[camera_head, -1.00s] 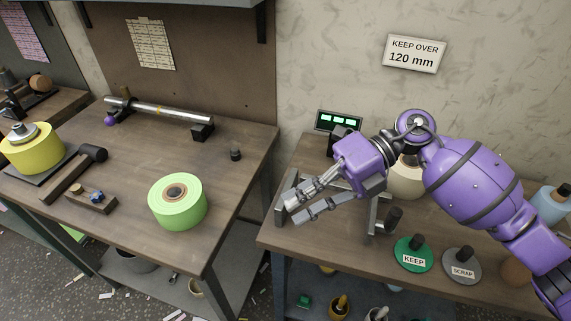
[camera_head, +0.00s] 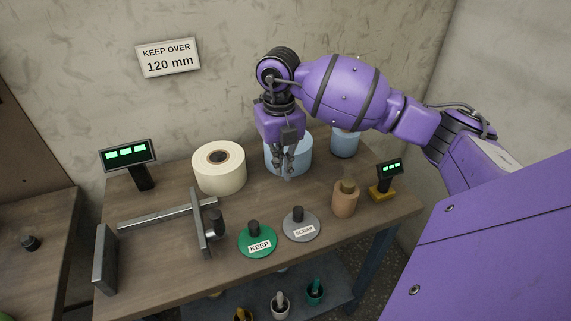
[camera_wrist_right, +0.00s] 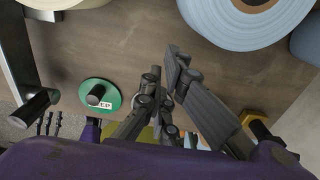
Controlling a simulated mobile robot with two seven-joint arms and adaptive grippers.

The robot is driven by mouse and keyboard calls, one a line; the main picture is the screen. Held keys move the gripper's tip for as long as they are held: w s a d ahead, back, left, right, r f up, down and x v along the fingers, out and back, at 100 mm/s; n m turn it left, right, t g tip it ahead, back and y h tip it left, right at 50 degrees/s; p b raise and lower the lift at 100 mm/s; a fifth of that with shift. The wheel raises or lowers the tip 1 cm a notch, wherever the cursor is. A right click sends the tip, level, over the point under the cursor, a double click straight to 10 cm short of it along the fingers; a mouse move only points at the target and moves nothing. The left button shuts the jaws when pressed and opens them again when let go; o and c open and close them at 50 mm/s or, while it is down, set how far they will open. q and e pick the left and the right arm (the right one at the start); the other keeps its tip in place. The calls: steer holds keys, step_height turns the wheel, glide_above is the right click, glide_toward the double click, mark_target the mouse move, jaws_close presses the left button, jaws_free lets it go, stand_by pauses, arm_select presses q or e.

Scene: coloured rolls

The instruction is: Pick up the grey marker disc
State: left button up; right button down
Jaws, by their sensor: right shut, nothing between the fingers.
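The grey marker disc (camera_head: 301,234), with a dark knob and a SCRAP label, lies flat on the right-hand bench beside the green KEEP disc (camera_head: 257,243). My right gripper (camera_head: 289,174) points down, behind and above the grey disc, in front of a blue roll (camera_head: 302,154). Its fingers are shut and empty, apart from the disc. In the right wrist view the fingers (camera_wrist_right: 166,70) cover the middle, and I cannot make out the grey disc there; the green disc (camera_wrist_right: 88,105) shows to their left.
A cream roll (camera_head: 219,170) stands left of my gripper, and another blue roll (camera_head: 345,142) behind to the right. A metal gauge (camera_head: 205,222) stands left of the green disc.

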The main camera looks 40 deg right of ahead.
mark_target(287, 205)
step_height(287, 205, down, 8)
steer(key=shift+r, duration=0.25)
steer(key=s, duration=0.1)
steer(key=s+p, duration=0.1)
steer(key=s, duration=0.1)
steer(key=shift+s+a+r+p, duration=0.1)
steer(key=shift+a+r+p, duration=0.2)
steer(key=shift+p, duration=0.05)
steer(key=shift+s+a+f, duration=0.1)
steer(key=shift+s, duration=0.25)
arm_select(q)
steer(key=shift+w+r, duration=0.2)
steer(key=shift+r, duration=0.75)
arm_select(e)
steer(key=shift+f, duration=0.1)
